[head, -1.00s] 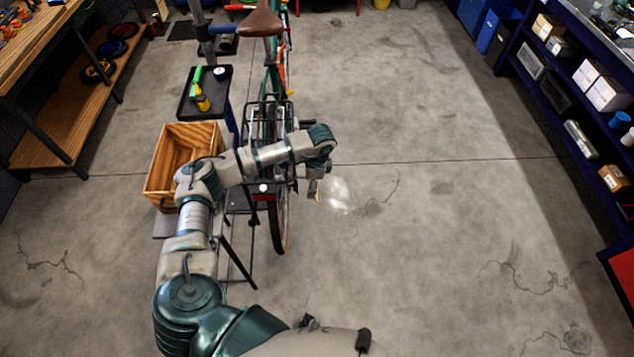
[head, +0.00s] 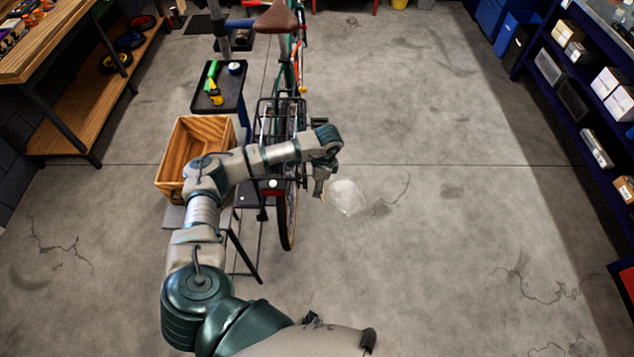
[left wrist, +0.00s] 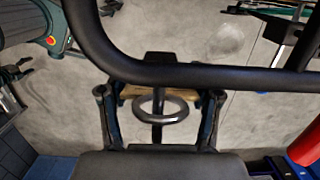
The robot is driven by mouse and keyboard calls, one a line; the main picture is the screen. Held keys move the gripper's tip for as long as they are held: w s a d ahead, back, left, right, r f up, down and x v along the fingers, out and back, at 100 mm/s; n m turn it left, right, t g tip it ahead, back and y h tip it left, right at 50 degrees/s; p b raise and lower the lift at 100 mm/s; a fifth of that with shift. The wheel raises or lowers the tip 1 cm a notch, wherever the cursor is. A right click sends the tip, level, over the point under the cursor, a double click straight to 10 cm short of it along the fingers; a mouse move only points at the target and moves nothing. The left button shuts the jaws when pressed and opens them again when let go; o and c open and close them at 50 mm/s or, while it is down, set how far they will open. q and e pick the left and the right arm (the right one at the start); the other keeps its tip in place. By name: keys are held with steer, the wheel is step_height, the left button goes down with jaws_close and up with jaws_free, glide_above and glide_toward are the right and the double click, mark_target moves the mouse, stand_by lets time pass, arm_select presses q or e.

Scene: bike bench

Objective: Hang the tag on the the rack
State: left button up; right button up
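A black tube (left wrist: 215,76), apparently the rack's, crosses close in front of the fingers. The ring looks apart from the tube, but depth is hard to judge. The tag is too small to make out in the head view. My right gripper is out of view.
The bike's saddle (head: 276,17) and rear wheel (head: 287,225) lie around the rack. A wooden crate (head: 163,183) and a tool tray (head: 236,100) stand to the left. Shelves (head: 560,105) line the right. The floor right of the bike is clear.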

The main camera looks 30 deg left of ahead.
arm_select(q)
steer(key=o, duration=0.5)
steer(key=r, duration=0.4)
steer(key=d+r, duration=0.1)
steer(key=r, duration=0.2)
steer(key=w+r, duration=0.1)
steer(key=r, duration=0.3)
steer(key=shift+d+r, duration=0.25)
steer(key=shift+r, duration=0.1)
